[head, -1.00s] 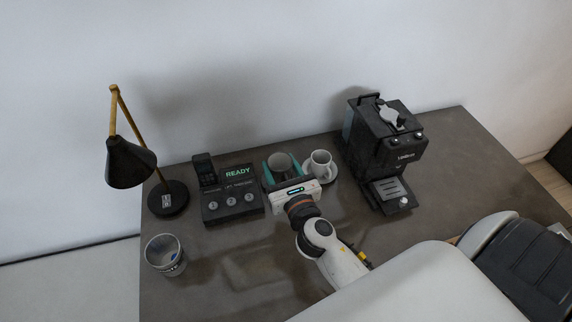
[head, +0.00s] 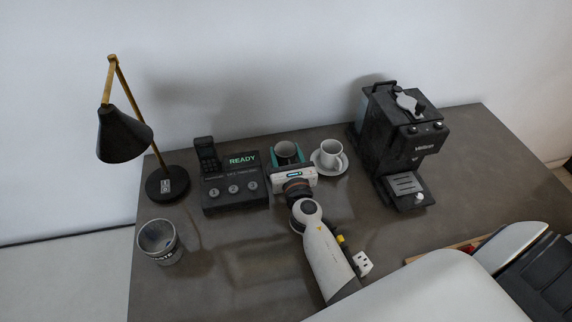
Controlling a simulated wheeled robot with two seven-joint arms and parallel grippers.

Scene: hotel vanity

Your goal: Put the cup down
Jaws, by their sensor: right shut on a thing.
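The cup looks upright, just left of a white cup (head: 331,150) on a saucer (head: 329,170). I cannot tell whether the dark cup's base touches the table, as the gripper body hides it. My left gripper is not in view.
A black phone console (head: 234,200) reading READY stands just left of my gripper. A coffee machine (head: 398,145) stands to the right. A black lamp (head: 124,134) and a grey bin-like container (head: 160,242) are at the left. The table front (head: 230,280) is clear.

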